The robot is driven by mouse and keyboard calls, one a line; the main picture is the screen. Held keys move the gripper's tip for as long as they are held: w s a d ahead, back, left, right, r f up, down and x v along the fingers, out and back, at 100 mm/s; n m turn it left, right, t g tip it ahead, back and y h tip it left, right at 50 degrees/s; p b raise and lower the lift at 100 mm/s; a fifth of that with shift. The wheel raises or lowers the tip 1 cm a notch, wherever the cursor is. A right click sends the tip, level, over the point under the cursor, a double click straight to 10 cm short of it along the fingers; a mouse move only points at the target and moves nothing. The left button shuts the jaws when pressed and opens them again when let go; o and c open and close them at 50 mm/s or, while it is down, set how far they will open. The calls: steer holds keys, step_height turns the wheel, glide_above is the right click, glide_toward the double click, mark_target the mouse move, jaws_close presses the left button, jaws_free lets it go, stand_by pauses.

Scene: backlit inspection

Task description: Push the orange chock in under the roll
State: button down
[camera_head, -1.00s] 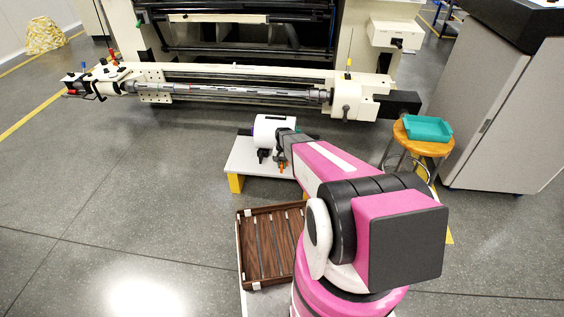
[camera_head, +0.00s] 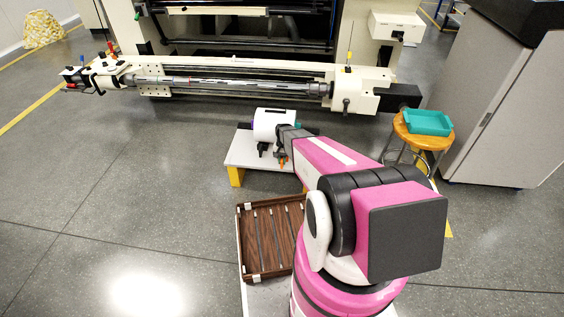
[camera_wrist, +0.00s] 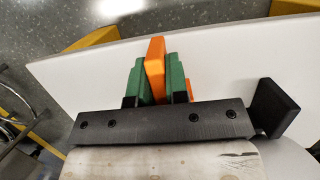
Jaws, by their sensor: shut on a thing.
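The white roll (camera_head: 270,125) rests on a low white table in the head view, with dark parts below it. My gripper (camera_wrist: 155,82) has green fingers and is shut on the orange chock (camera_wrist: 154,68), which stands upright between them in the wrist view. Some orange also shows beside the right finger. In the head view a small orange tip (camera_head: 282,162) shows below my gripper, at the near right side of the roll. My arm hides part of the roll's right end. I cannot tell whether the chock touches the roll.
The low white table (camera_head: 240,153) has yellow legs, and its left part is bare. A brown slatted tray (camera_head: 240,240) lies nearer. A stool (camera_head: 432,141) with a teal tray (camera_head: 428,121) stands right. A long machine shaft (camera_head: 220,85) spans behind.

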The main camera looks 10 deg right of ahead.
steer(key=shift+w+d, duration=0.25)
steer(key=shift+w, duration=0.55)
steer(key=shift+w+d, duration=0.25)
steer(key=shift+w, duration=0.55)
steer(key=shift+w+d, duration=0.25)
steer(key=shift+w, duration=0.55)
steer(key=c, duration=1.1)
jaws_free()
steer(key=shift+o, duration=0.2)
